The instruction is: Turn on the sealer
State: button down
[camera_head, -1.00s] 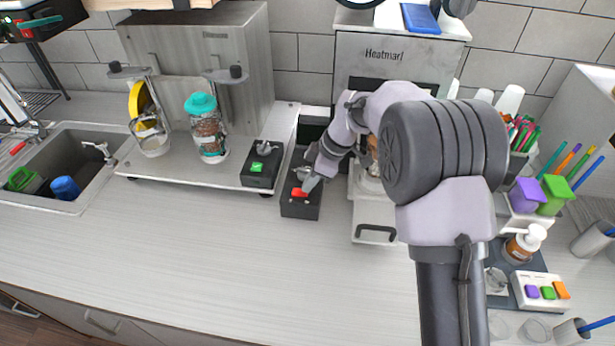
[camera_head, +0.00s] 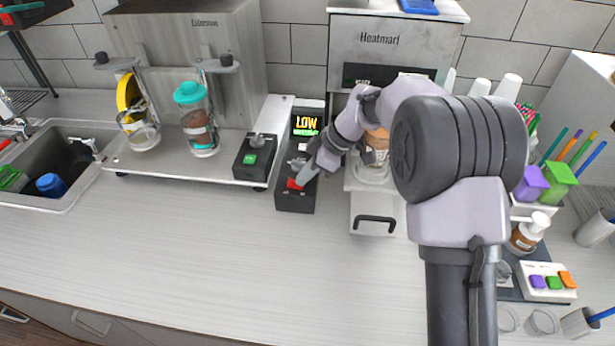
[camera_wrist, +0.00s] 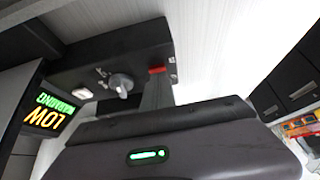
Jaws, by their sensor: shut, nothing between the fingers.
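The steel sealer (camera_head: 380,45), marked "Heatmarj", stands at the back centre. To its left is a black control box (camera_head: 293,203) with a red switch (camera_head: 293,184), a knob (camera_head: 297,163) and a lit display (camera_head: 305,125) reading "LOW" in yellow above small green text. In the wrist view, the red switch (camera_wrist: 157,70), the knob (camera_wrist: 121,84) and the lit display (camera_wrist: 45,108) also show. My gripper (camera_head: 305,177) is shut and empty, its tip at or just beside the red switch. I cannot tell whether it touches.
A left machine with a jar (camera_head: 195,118), a glass cup (camera_head: 142,132) and a control box with a green button (camera_head: 250,160) stands close by. The sealer's tray handle (camera_head: 375,222) juts forward. Bottles and a coloured-button panel (camera_head: 545,283) lie right. The front counter is clear.

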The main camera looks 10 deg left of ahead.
jog(key=shift+a+r, duration=0.2)
jog(key=shift+a, duration=0.15)
jog(key=p+v, duration=0.4)
jog(key=v, duration=1.3)
jog(key=shift+d+r, duration=0.15)
